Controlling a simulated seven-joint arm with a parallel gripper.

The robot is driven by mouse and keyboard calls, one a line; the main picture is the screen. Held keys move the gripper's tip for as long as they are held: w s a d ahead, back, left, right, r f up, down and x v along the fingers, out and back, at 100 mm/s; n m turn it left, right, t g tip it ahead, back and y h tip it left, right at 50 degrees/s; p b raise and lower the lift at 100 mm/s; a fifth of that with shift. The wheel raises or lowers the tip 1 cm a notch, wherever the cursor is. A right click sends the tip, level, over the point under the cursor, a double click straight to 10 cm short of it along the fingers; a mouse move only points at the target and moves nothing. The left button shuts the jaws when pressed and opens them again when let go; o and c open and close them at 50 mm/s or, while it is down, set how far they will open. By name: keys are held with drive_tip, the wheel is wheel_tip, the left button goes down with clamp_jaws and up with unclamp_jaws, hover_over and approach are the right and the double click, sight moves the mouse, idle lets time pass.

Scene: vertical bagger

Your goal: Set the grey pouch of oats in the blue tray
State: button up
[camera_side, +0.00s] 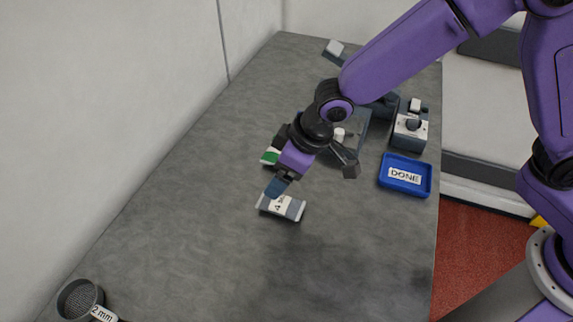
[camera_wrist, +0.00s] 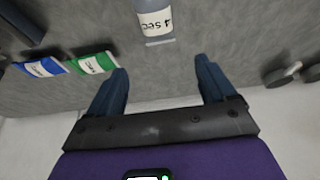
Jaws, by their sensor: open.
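The grey pouch (camera_side: 291,209), with a white label reading something like "4 sec", lies flat on the table in front of my gripper (camera_side: 277,188). It also shows in the wrist view as a grey pouch (camera_wrist: 154,41) at the top, beyond the fingertips and roughly between their lines. My gripper (camera_wrist: 160,80) is open and empty, its fingers apart. In the side view the fingers overlap the pouch's upper edge; I cannot tell the exact height above it. The blue tray (camera_side: 405,189), labelled DONE, sits at the right table edge, with no pouch in it.
A green pouch (camera_wrist: 93,63) and a blue pouch (camera_wrist: 40,67) lie near the gripper. A grey box with a knob (camera_side: 409,132) stands behind the tray. Machine parts (camera_side: 352,130) sit partly behind my arm. A round sieve (camera_side: 80,299) is at the front left.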

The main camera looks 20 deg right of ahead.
drive_tip(key=shift+s+d+r, duration=0.2)
drive_tip(key=shift+r, duration=0.4)
drive_tip(key=s+d+r, duration=0.2)
drive_tip(key=s+d, duration=0.2)
drive_tip(key=d, duration=0.3)
drive_tip(key=s+d+r+n+g+h, duration=0.1)
drive_tip(key=s+d+r, duration=0.2)
drive_tip(key=d, duration=0.4)
drive_tip(key=shift+s+r, duration=0.25)
drive_tip(key=shift+s, duration=0.65)
drive_tip(key=shift+o, duration=0.4)
drive_tip(key=s+d+r+n+g+h, duration=0.1)
drive_tip(key=s+d+r+n+g, duration=0.1)
drive_tip(key=s+d, duration=1.1)
drive_tip(key=d, duration=0.3)
drive_tip(key=shift+s+d+n+h, duration=0.25)
drive_tip(key=shift+d+n+h, duration=0.05)
drive_tip(key=shift+h, duration=0.1)
drive_tip(key=shift+a, duration=0.1)
